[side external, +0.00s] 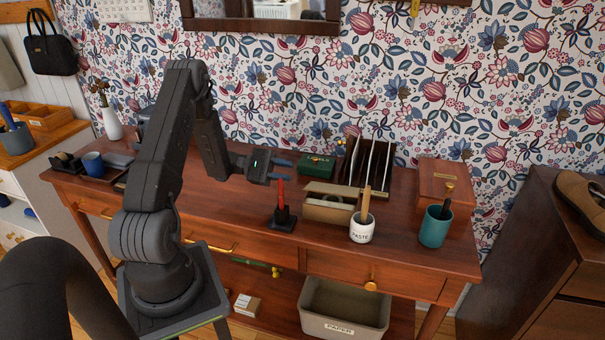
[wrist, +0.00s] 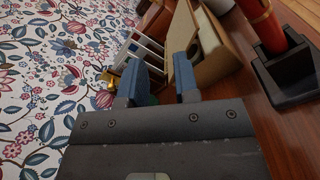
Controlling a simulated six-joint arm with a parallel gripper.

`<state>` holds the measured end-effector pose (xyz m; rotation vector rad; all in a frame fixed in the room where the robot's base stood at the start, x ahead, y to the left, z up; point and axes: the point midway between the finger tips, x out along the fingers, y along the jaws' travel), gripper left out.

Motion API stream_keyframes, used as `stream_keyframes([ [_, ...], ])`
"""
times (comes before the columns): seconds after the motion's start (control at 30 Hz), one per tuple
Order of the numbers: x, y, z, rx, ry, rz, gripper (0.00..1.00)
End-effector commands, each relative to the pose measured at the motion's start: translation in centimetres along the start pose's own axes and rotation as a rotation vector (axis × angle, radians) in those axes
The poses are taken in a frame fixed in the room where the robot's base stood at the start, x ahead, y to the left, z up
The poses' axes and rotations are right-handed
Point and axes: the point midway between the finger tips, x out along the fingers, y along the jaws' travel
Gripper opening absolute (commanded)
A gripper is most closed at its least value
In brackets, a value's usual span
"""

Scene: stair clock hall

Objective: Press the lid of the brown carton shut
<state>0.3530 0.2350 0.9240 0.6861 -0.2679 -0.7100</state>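The brown carton (side external: 328,210) stands on the wooden desk, right of a red upright item in a black stand. Its lid (side external: 332,190) looks tilted up, with a dark gap under it. In the wrist view the carton (wrist: 217,52) lies beyond my right finger, and its lid (wrist: 183,28) stands out from the body. My gripper (side external: 282,170) is above the desk, left of the carton and higher than it. In the wrist view its two blue fingers (wrist: 159,82) are apart with nothing held between them. The finger partly hides the lid's lower end.
The red item (side external: 281,192) in its black stand (side external: 283,218) is close below my gripper. A white paste pot (side external: 361,232) stands at the carton's front right. A green box (side external: 317,167) and an upright rack (side external: 368,163) are behind. A teal cup (side external: 435,228) stands right.

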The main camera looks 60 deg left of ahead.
Motion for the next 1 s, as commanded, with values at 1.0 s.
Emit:
stream_keyframes([
  [1.0,7.3,-0.4,11.8,0.211,-0.060,-0.589,0.29],
])
